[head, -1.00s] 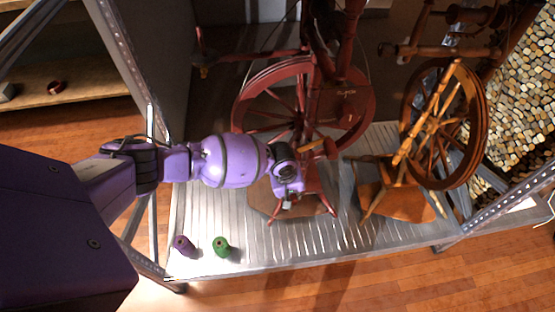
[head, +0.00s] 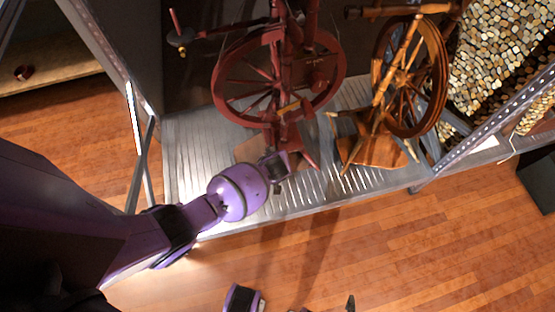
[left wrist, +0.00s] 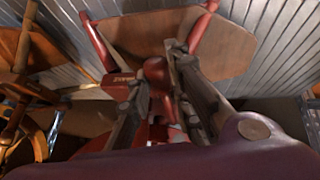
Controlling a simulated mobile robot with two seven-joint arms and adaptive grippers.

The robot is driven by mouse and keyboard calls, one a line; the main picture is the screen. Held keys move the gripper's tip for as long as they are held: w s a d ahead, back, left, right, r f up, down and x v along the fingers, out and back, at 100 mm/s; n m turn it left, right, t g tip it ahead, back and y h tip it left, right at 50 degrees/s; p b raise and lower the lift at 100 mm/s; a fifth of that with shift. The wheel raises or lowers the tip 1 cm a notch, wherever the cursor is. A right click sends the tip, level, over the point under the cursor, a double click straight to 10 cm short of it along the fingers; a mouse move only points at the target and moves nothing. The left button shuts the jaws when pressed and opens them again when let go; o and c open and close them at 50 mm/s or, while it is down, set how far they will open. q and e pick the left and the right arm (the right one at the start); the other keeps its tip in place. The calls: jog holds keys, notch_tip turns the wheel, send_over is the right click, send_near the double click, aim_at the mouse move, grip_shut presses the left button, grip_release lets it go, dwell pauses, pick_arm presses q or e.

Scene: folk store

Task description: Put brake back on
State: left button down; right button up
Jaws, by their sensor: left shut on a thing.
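A dark red spinning wheel (head: 335,78) stands on a ribbed metal shelf (head: 192,135) in the head view. My left gripper (head: 277,160) is at the wheel's lower front. In the left wrist view its two fingers (left wrist: 157,88) are shut on a rounded red part (left wrist: 156,68). An octagonal wooden board (left wrist: 228,52) and red legs (left wrist: 98,42) lie beyond. I cannot tell which piece is the brake. Only parts of my right gripper seem to show at the head view's bottom edge.
A lighter wooden spinning wheel (head: 440,75) stands close to the right on the same shelf. Metal uprights (head: 108,50) frame the left side, with a wooden shelf (head: 60,75) beyond. The wooden floor (head: 400,235) in front is open.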

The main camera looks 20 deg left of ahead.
pick_arm(q)
jog(key=shift+f, duration=0.25)
pick_arm(e)
jog(key=shift+f, duration=0.15)
pick_arm(q)
jog(key=shift+a+t, duration=0.1)
jog(key=shift+t, duration=0.3)
pick_arm(e)
jog(key=shift+w+a, duration=0.15)
jog(key=shift+w, duration=0.35)
pick_arm(q)
jog(key=shift+y, duration=0.3)
jog(key=c, duration=1.6)
grip_release()
pick_arm(e)
jog(key=shift+s, duration=0.3)
pick_arm(q)
jog(key=shift+r, duration=0.1)
pick_arm(e)
jog(key=shift+s+f, duration=0.1)
jog(key=shift+s, duration=0.05)
